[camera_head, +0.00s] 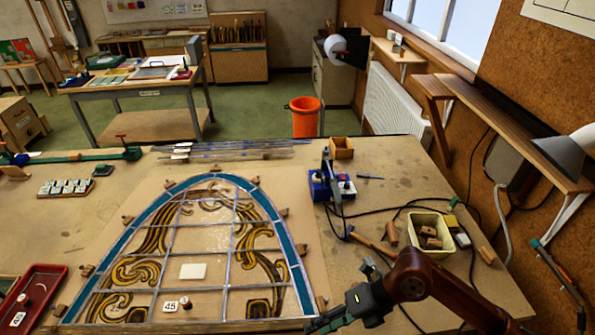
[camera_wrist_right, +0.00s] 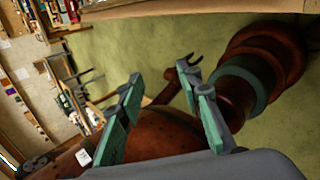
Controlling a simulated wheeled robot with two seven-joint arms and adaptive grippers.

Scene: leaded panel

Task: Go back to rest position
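My right gripper (camera_head: 322,320) is low in the head view, just in front of the lower right corner of the leaded panel (camera_head: 215,240). Its arm comes in from the bottom right. In the right wrist view my right gripper (camera_wrist_right: 163,88) has its two green-padded fingers well apart, with nothing between them. The panel lies flat on the workbench (camera_head: 385,190), an arch of blue-green border with brown and gold scrollwork. My left gripper does not show in the head view.
A cream bin (camera_head: 431,234) of wooden blocks, a blue device (camera_head: 331,186) with black cables and a hammer (camera_head: 372,242) lie right of the panel. A red tray (camera_head: 32,298) is at left.

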